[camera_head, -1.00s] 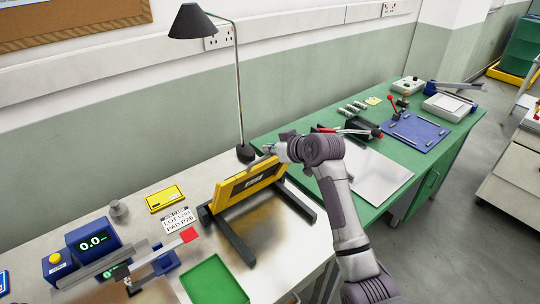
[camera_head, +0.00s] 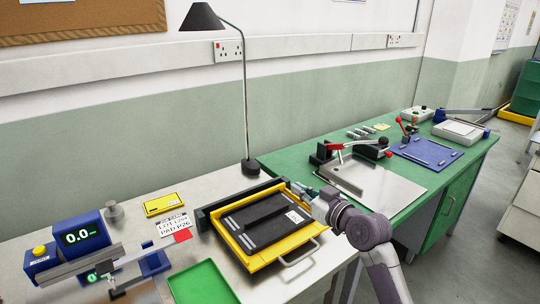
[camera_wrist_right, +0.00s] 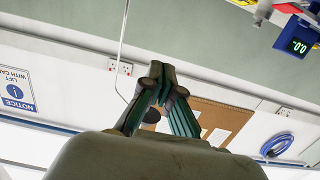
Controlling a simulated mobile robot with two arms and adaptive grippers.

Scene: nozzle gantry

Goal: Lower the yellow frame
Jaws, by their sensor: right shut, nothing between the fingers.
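The yellow frame (camera_head: 287,245) lies about flat on the black base (camera_head: 215,208) on the left bench in the head view. A dark panel (camera_head: 258,220) with grey strips and a white label sits inside it, and a wire handle (camera_head: 301,252) sticks out at its front right. My right gripper (camera_head: 300,190) is at the frame's far right corner, close to its edge; I cannot tell whether it touches. In the right wrist view its fingers (camera_wrist_right: 161,72) are together with nothing between them, and the frame is not seen there. My left gripper is not in view.
A lamp (camera_head: 246,120) stands behind the frame. A green tray (camera_head: 204,284) and a blue device with a digital readout (camera_head: 80,236) are to the left.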

